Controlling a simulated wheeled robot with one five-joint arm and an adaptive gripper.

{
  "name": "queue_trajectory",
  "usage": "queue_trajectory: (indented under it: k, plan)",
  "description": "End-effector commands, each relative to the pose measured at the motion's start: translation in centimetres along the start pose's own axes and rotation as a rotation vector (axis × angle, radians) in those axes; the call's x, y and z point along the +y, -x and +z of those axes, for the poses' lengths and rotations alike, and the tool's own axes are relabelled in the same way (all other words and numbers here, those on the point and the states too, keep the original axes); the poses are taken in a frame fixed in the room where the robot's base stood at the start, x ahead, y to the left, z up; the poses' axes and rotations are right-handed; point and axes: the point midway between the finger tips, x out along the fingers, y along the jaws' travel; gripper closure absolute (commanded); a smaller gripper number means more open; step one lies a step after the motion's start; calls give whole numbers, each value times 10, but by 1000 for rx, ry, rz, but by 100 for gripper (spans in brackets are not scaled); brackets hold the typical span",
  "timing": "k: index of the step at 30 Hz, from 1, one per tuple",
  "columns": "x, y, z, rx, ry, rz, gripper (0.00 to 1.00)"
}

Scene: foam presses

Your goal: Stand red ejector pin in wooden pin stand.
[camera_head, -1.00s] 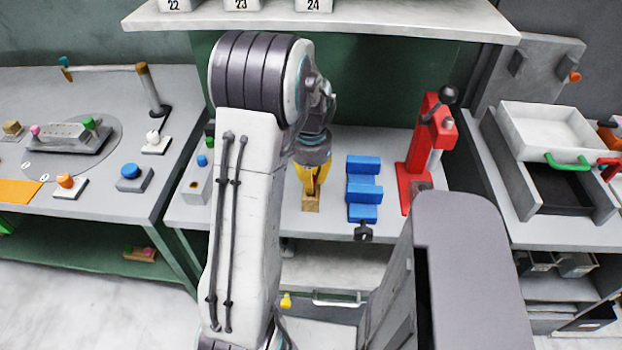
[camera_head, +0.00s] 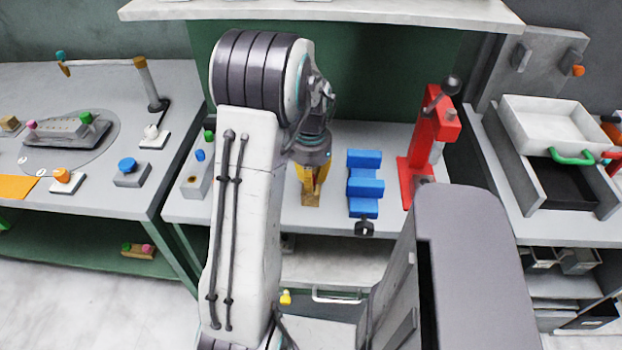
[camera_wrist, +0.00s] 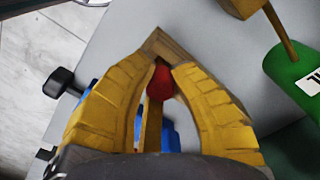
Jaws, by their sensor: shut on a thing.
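The yellow fingers of my gripper (camera_head: 312,194) point down over the wooden pin stand (camera_head: 311,201), a small wooden block on the middle bench. In the wrist view my gripper (camera_wrist: 163,72) is closed around the red end of the ejector pin (camera_wrist: 160,83). A thin tan shaft runs from that red end towards my palm. The wooden stand (camera_wrist: 165,42) shows just beyond the fingertips. The fingers hide the pin in the head view. I cannot tell whether the pin is inside the stand's hole or above it.
The blue fixture (camera_head: 364,185) with a black knob stands right of the stand. A red press (camera_head: 421,160) is farther right. Bare bench lies around the stand.

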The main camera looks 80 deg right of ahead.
Motion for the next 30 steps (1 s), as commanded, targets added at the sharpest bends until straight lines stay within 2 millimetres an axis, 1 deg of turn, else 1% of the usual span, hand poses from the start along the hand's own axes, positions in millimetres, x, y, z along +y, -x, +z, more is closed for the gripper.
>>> queue_trajectory:
  k: [17,18,25,26,30]
  plan:
    - [0,-13,0,0,0,0,100]
    - [0,-13,0,0,0,0,77]
    - [0,-13,0,-1,0,1,57]
    - [0,-13,0,-1,0,1,55]
    - [0,-13,0,-1,0,0,55]
